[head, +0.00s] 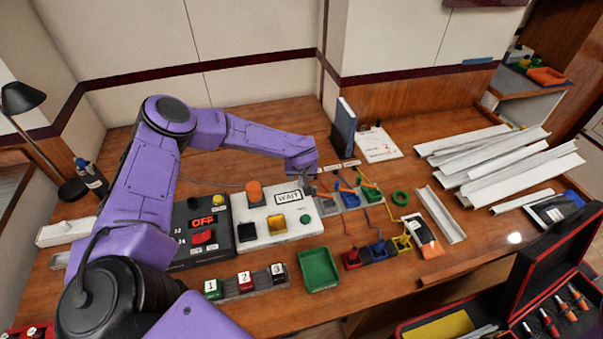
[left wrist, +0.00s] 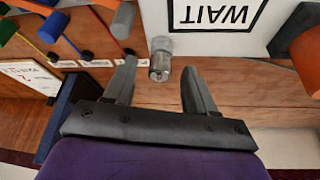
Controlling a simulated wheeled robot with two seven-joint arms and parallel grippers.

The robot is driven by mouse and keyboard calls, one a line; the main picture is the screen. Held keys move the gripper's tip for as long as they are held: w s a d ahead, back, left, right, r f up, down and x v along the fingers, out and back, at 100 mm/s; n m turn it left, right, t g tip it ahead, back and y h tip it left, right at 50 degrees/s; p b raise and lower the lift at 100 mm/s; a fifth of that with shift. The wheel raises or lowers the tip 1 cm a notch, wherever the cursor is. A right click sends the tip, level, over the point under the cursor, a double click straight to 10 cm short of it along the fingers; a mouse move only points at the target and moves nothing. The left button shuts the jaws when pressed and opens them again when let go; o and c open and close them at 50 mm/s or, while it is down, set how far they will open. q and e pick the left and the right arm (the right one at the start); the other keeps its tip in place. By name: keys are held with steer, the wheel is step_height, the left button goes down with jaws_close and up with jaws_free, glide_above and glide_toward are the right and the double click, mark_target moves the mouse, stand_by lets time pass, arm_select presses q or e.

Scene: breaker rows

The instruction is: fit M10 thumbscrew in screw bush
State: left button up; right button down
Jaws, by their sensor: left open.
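My left gripper (head: 322,172) reaches the back of the bench, just beyond the white WAIT panel (head: 283,207). In the left wrist view its two fingers (left wrist: 158,65) are apart with nothing clamped between them. A small silvery round metal piece (left wrist: 160,60), which looks like the thumbscrew, shows between the fingertips, close to the WAIT panel's edge. I cannot tell whether it touches a finger or sits in a bush. In the head view it cannot be made out near the gripper. The screw bush cannot be told apart. My right gripper is not in view.
A blue upright binder (head: 344,124) stands behind the gripper. Coloured connectors with wires (head: 350,198) lie to its right. A green tray (head: 318,270) and a black OFF box (head: 202,232) stand nearer. White channels (head: 500,160) are piled at right. An open red case (head: 545,310) is at front right.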

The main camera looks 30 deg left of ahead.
arm_select(q)
steer(key=b+v, duration=0.1)
steer(key=v, duration=0.9)
steer(key=shift+s+d+r, duration=0.1)
steer(key=shift+r, duration=0.05)
